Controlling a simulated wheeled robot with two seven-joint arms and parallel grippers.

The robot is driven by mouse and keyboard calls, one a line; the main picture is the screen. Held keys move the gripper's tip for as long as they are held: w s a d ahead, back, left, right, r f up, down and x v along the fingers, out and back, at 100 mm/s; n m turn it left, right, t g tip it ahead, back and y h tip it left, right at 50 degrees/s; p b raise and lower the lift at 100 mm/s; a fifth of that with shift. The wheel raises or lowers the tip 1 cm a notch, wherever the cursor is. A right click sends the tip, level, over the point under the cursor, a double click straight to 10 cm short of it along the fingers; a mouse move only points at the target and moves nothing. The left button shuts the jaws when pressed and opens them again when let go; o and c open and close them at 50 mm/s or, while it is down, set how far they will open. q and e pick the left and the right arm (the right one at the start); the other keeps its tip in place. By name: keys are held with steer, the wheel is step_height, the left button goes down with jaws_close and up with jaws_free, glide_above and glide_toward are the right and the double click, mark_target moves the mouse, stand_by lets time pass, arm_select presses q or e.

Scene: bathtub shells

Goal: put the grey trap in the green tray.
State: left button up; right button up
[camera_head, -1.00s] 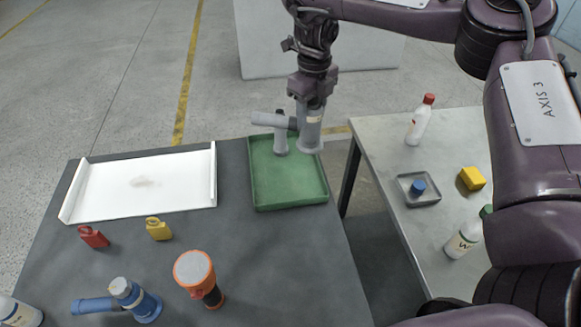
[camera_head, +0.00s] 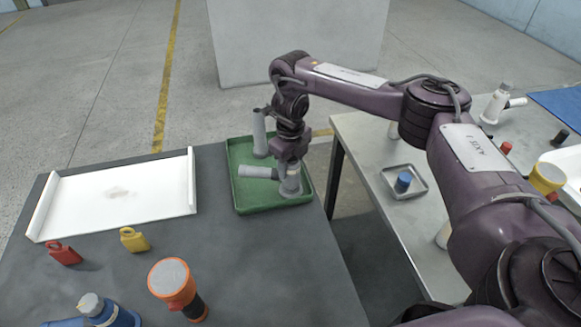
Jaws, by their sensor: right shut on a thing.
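The grey trap has a sideways pipe (camera_head: 257,171) and a short round body (camera_head: 291,187). My right gripper (camera_head: 289,166) points down and is shut on the trap's body from above. The trap is low inside the green tray (camera_head: 276,207), near its right side, with the pipe pointing left. I cannot tell whether it rests on the tray floor. The tray lies at the far right of the dark table. Another grey upright pipe-like piece (camera_head: 259,132) stands at the back of the tray, partly behind the trap's pipe. My left gripper is not in view.
A white tray (camera_head: 70,215) lies left of the green tray. Red (camera_head: 64,253) and yellow (camera_head: 134,239) pieces, an orange-collared piece (camera_head: 172,278) and a blue trap (camera_head: 105,312) stand nearer. A gap separates the pale side table (camera_head: 375,150) on the right.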

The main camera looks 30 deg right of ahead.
steer(key=shift+w+f, duration=0.1)
steer(key=shift+f, duration=0.1)
steer(key=shift+f, duration=0.15)
steer(key=o, duration=1.4)
steer(key=shift+c, duration=0.2)
step_height(320, 180, up, 12)
steer(key=p, duration=0.3)
steer(key=shift+r, duration=0.2)
